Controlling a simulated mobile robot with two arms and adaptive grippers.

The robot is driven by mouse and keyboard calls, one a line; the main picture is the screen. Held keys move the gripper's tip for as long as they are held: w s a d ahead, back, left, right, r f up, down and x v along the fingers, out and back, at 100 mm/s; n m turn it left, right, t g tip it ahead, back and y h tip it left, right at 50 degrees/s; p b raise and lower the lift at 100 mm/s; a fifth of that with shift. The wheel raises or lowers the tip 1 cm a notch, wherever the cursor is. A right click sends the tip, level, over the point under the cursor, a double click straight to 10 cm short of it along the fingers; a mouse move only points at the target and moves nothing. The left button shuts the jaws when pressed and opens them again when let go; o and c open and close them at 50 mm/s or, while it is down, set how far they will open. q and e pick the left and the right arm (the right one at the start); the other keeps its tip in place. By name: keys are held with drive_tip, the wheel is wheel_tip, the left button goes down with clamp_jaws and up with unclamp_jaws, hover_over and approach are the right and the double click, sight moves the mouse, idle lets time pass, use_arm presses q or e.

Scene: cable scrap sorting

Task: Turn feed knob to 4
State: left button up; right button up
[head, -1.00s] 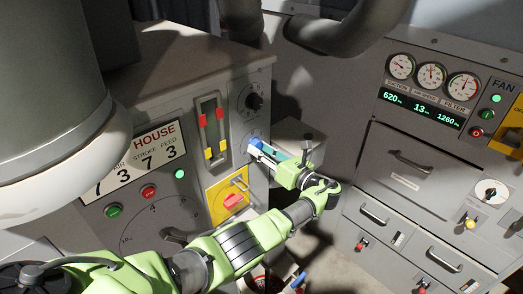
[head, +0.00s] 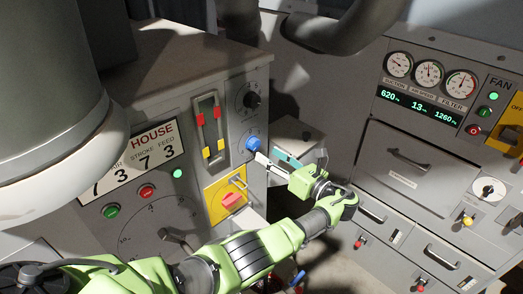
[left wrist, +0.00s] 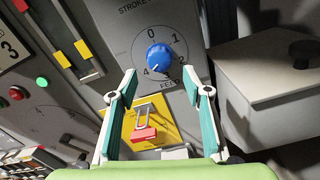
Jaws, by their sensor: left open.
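The feed knob (head: 253,144) is blue and sits on the front of the grey cabinet. In the left wrist view the knob (left wrist: 160,57) has a dial numbered around it, with FEED printed below. A small pale mark on the knob faces lower left, near the 4. My left gripper (left wrist: 160,87) is open and empty, with teal-lined fingers spread on either side below the knob, apart from it. In the head view the left gripper (head: 270,162) is just right of and below the knob. My right gripper is not in view.
A black stroke knob (head: 253,100) is above the feed knob. A yellow plate (head: 216,208) with a red padlock is below left. A grey box (head: 307,138) juts out to the right.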

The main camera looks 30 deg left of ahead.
use_arm(q)
drive_tip(key=v, duration=0.6)
drive_tip(key=shift+d, duration=0.1)
idle(0.3)
